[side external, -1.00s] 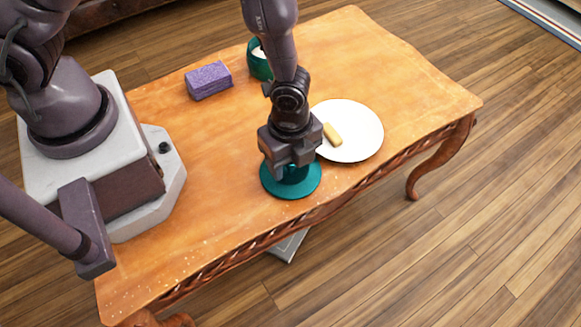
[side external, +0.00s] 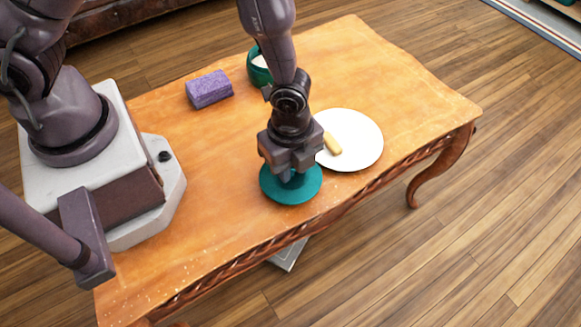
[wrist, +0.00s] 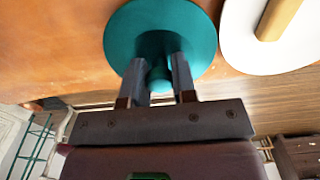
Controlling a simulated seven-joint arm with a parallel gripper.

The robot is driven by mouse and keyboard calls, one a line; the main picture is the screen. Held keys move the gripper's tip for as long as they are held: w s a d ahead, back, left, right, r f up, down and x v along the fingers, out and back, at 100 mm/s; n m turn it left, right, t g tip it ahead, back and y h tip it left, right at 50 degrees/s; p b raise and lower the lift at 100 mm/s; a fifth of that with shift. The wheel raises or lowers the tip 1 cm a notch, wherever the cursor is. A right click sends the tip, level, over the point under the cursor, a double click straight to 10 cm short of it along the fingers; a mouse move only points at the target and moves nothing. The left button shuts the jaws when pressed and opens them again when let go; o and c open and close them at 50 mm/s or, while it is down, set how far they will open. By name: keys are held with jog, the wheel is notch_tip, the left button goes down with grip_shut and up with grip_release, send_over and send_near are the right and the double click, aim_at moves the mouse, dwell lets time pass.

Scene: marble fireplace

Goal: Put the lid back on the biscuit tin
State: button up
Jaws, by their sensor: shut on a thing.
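The lid (side external: 272,192) is a teal disc with a knob, near the table's front edge, left of the plate. My gripper (side external: 290,178) points down over it with its fingers closed on the knob. In the wrist view the fingers of my gripper (wrist: 159,78) stand on both sides of the knob, and the lid (wrist: 125,38) spreads out beyond them. I cannot tell how far the lid is off the table, if at all. The biscuit tin (side external: 257,74) is a green round container at the back, open, with something pale inside. My arm partly hides it.
A white plate (side external: 362,150) with a yellow biscuit (side external: 332,144) lies just right of the lid. A purple block (side external: 209,89) sits left of the tin. The wooden table (side external: 400,90) is clear at the right and between lid and block.

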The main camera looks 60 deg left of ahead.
jog(key=r, duration=0.8)
jog(key=shift+w+a, duration=0.2)
jog(key=shift+a, duration=0.15)
jog(key=w+a+r+n, duration=0.1)
jog(key=w+a+n, duration=0.4)
jog(key=a, duration=0.4)
jog(key=w+a+r+n, duration=0.2)
jog(key=w+a+n, duration=0.1)
jog(key=a+n, duration=0.5)
jog(key=w+a+r+n, duration=0.1)
jog(key=w+a+n, duration=0.35)
jog(key=a, duration=0.55)
jog(key=shift+n, duration=0.25)
jog(key=shift+s+a+f, duration=0.1)
jog(key=shift+f, duration=1.5)
jog(key=shift+s+a+f, duration=0.1)
jog(key=shift+f, duration=1.45)
jog(key=shift+f, duration=0.15)
jog(key=o, duration=1.5)
jog(key=shift+c, duration=0.2)
